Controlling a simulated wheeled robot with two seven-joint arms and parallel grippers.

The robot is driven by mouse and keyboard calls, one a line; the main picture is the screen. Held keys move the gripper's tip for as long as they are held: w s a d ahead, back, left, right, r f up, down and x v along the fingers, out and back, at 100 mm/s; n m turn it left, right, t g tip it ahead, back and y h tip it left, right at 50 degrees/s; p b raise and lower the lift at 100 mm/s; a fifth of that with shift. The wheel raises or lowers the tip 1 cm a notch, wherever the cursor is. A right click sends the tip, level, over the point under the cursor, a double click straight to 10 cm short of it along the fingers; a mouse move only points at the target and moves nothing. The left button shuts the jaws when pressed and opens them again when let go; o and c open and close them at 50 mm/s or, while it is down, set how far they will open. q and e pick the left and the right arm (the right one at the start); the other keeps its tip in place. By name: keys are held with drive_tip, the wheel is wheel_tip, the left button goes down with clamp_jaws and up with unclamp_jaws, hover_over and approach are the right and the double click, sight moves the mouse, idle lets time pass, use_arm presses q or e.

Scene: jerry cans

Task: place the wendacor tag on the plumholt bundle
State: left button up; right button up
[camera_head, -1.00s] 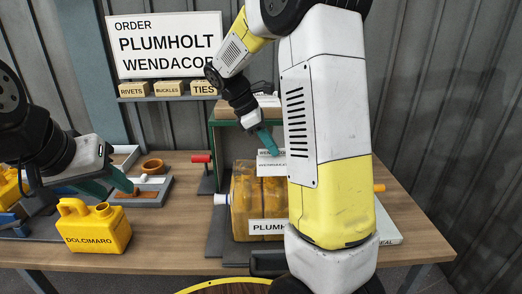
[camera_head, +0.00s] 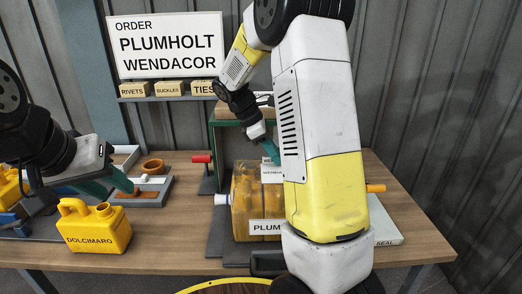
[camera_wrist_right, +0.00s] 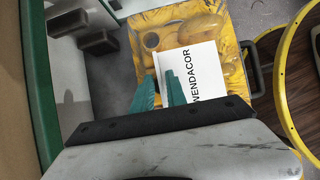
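The plumholt bundle (camera_head: 243,205), yellow jerry cans with a white PLUM... label in front, stands on a grey base on the table; my right arm hides its right side. Its yellow top also shows in the right wrist view (camera_wrist_right: 215,28). The white wendacor tag (camera_wrist_right: 200,75) is over the bundle's top and also shows in the head view (camera_head: 272,174). My right gripper (camera_head: 271,157) is at the tag, its teal fingers (camera_wrist_right: 160,78) closed on the tag's edge. Whether the tag touches the bundle is unclear. My left gripper (camera_head: 115,185) is open and empty, left of the bundle.
A yellow DOLCIMARO can (camera_head: 92,228) stands at the front left. A sign (camera_head: 168,46) reads PLUMHOLT WENDACOR, above small boxes (camera_head: 168,89). A red-handled post (camera_head: 205,172) and a green frame (camera_head: 220,140) stand near the bundle.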

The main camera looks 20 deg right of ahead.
drive_tip(key=shift+o, duration=0.3)
drive_tip(key=shift+r, duration=0.25)
drive_tip(key=v, duration=1.1)
drive_tip(key=s+a+m+t+y, duration=0.2)
drive_tip(key=s+m, duration=0.5)
drive_tip(key=s, duration=0.4)
drive_tip(key=s+a+r+m+t+y, duration=0.1)
drive_tip(key=s+m+t+y, duration=0.4)
drive_tip(key=s, duration=0.6)
drive_tip(key=shift+a+m+t+y, duration=0.3)
drive_tip(key=shift+a+m+y, duration=0.3)
drive_tip(key=shift+m, duration=0.6)
